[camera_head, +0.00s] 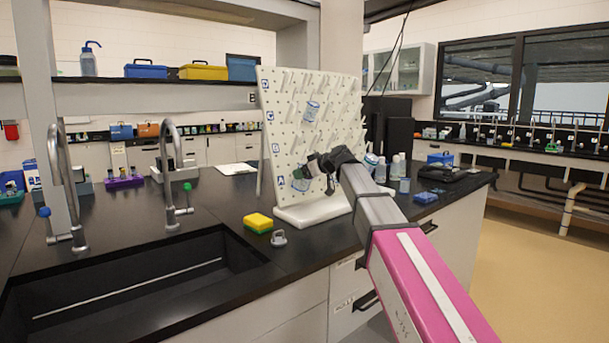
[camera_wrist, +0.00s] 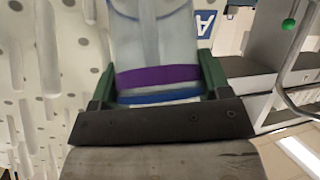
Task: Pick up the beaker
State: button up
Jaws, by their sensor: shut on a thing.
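A clear beaker (camera_wrist: 158,45) with a purple band and a blue band fills the upper middle of the wrist view. My gripper (camera_wrist: 158,84) is shut on it, with one green finger on each side. In the head view my gripper (camera_head: 309,169) is at the lower part of the white pegboard (camera_head: 335,131), near the label A. The held beaker (camera_head: 301,184) is partly hidden there by my gripper. I cannot tell whether it still touches a peg. Another beaker (camera_head: 311,111) hangs higher on the pegboard.
A yellow and green sponge (camera_head: 258,222) and a small grey item (camera_head: 279,238) lie on the black counter left of the pegboard base. The sink (camera_head: 130,279) with taps is at the left. Bottles (camera_head: 395,169) and a blue box (camera_head: 425,198) stand to the right.

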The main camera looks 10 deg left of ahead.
notch_tip(320, 180, up, 7)
jog(key=shift+r, duration=0.1)
jog(key=s+d, duration=0.4)
jog(key=d, duration=0.4)
jog(key=s+d, duration=0.5)
jog(key=d, duration=0.2)
jog(key=shift+d, duration=0.35)
jog(key=shift+w+a+r, duration=0.1)
jog(key=shift+w+a, duration=0.15)
jog(key=s+d+r, duration=0.3)
jog(key=r, duration=0.5)
jog(key=shift+d, duration=0.25)
jog(key=shift+s+d+r, duration=0.2)
jog(key=shift+s+d, duration=0.95)
jog(key=shift+d, duration=0.1)
jog(key=shift+s+d+r, duration=0.15)
jog(key=shift+s+d, duration=0.95)
jog(key=shift+d, duration=0.15)
jog(key=shift+s+d+r, duration=0.2)
jog(key=shift+s+d, duration=0.95)
jog(key=shift+d, duration=0.1)
